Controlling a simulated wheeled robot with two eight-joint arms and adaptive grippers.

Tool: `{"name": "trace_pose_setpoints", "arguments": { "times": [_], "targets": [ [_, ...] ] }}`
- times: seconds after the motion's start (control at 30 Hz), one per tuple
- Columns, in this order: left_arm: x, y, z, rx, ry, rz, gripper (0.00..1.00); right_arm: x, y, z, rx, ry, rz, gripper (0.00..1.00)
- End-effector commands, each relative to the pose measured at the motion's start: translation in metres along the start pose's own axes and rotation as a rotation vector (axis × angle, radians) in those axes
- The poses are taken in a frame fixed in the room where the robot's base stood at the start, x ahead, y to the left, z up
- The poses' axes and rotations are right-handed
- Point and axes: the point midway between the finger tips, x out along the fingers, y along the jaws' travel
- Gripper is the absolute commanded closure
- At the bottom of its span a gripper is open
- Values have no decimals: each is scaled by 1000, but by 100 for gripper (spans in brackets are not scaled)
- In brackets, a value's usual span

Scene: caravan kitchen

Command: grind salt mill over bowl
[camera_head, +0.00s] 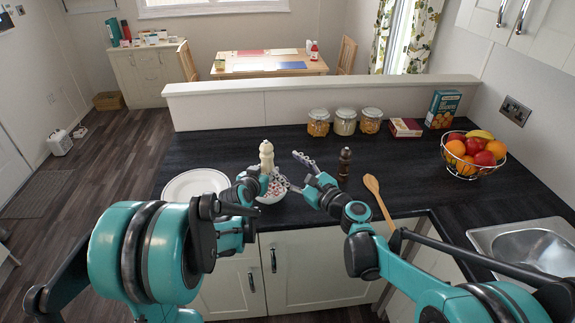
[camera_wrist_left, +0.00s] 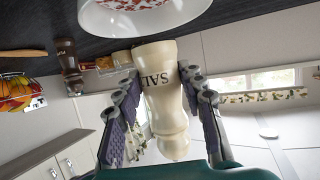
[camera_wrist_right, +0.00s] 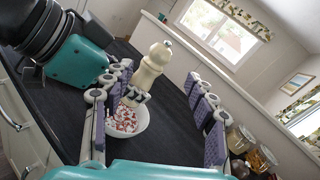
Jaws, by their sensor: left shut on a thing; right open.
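The cream salt mill (camera_head: 266,156) is held by my left gripper (camera_head: 262,178). In the left wrist view the mill (camera_wrist_left: 160,90), lettered "SAL", sits between the two fingers. A white bowl (camera_head: 272,196) with red and white contents stands on the dark counter, partly hidden by my left gripper. In the right wrist view the mill (camera_wrist_right: 152,65) appears above the bowl (camera_wrist_right: 140,130). My right gripper (camera_head: 303,172) is open and empty, just right of the mill; in its wrist view the mill shows between its spread fingers, not gripped.
A white plate (camera_head: 194,187) lies at the left. Jars (camera_head: 344,122), boxes and a wire fruit basket (camera_head: 474,170) stand farther back; a sink (camera_head: 530,243) is at right.

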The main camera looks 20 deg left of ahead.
Motion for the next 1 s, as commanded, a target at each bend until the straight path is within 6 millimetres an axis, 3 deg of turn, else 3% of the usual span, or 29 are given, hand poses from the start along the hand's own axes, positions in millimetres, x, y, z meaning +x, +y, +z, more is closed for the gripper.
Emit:
{"name": "trace_pose_setpoints", "arguments": {
  "times": [0.17, 0.7, 1.0],
  "targets": [
    [0, 0, 0, 0, 0, 0, 89, 0, -1, 4, 0, 0, 0, 43],
    [0, 0, 0, 0, 0, 0, 89, 0, -23, 62, 0, 0, 0, 43],
    [0, 0, 0, 0, 0, 0, 89, 0, -25, 66, 0, 0, 0, 43]
  ]
}}
